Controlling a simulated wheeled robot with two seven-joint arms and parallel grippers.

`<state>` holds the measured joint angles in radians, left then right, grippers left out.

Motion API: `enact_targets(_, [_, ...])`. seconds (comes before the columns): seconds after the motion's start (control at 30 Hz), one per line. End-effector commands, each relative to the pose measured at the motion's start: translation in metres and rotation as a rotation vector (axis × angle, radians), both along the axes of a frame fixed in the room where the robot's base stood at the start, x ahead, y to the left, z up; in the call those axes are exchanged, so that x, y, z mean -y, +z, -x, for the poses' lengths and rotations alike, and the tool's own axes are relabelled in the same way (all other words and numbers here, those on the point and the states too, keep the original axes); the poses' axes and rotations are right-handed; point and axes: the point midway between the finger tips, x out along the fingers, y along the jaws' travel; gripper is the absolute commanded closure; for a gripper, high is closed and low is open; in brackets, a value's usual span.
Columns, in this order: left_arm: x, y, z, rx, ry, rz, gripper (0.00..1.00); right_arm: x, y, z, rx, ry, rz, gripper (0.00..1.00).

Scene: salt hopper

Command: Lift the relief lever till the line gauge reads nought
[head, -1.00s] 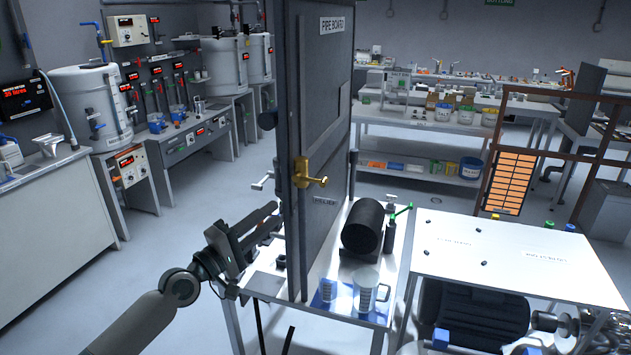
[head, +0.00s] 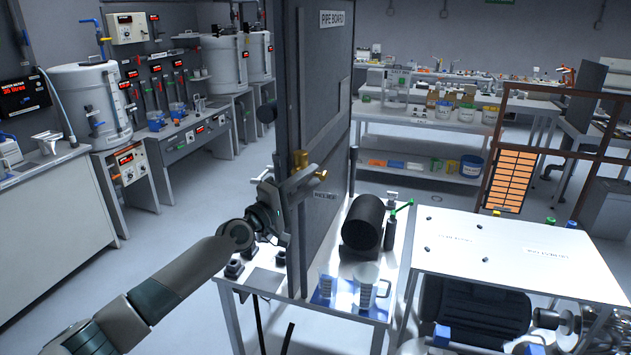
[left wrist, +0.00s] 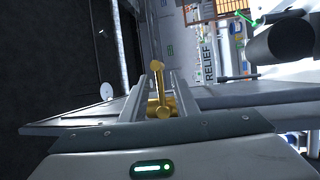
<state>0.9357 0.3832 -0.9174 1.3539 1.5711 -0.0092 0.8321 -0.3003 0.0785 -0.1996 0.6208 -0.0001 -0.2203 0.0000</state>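The fingers are apart, with a gap visible beside the lever; contact cannot be made out. No line gauge can be made out. My right gripper is out of view.
A bench beside the board holds a dark motor-like cylinder (head: 363,222), a clear jug (head: 366,284) and a green-handled valve (head: 400,208). A white-topped table (head: 515,255) stands at the right. Open floor lies at the left.

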Motion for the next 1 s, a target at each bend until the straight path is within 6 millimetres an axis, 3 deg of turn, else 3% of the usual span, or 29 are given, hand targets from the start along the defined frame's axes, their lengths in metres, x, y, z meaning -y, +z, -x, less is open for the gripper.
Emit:
enact_targets(0.2, [0.013,0.002,-0.016,0.001,0.001,-0.001,0.72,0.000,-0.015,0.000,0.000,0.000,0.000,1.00])
enact_targets(0.6, [0.017,0.005,-0.019,0.000,0.000,0.000,0.72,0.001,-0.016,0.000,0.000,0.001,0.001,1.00])
enact_targets(0.73, [0.017,0.005,-0.019,0.000,0.000,0.000,1.00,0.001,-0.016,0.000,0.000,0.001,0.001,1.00])
enact_targets(1.0, [0.017,0.004,-0.020,0.000,0.000,0.001,1.00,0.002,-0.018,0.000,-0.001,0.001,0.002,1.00])
